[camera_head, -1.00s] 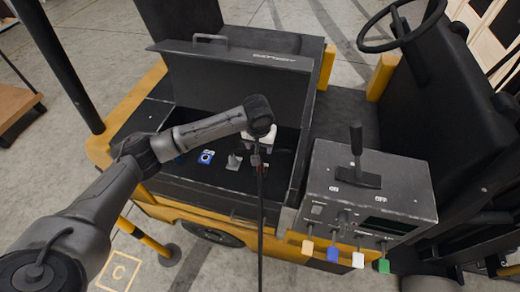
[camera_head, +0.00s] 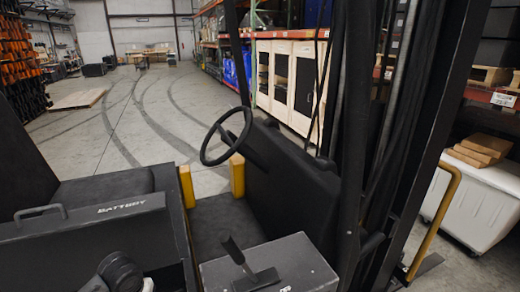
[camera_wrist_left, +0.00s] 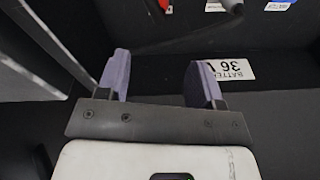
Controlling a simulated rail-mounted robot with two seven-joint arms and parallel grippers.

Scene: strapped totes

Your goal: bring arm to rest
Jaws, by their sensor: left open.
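My left arm's dark wrist joint (camera_head: 120,272) shows at the bottom of the head view, in front of the raised battery lid (camera_head: 90,235). Its gripper is below that picture's edge. In the left wrist view the left gripper (camera_wrist_left: 158,82) is open, with two purple-grey fingers wide apart and nothing between them. Red and dark parts (camera_wrist_left: 160,8) lie beyond the fingers at the top edge, cut off. My right gripper is in neither view.
The forklift's control box (camera_head: 270,268) with a black lever stands right of the compartment. The steering wheel (camera_head: 226,136), mast and a yellow rail (camera_head: 437,220) are farther off. A white bin (camera_head: 470,205) stands at right. Open floor lies at the far left.

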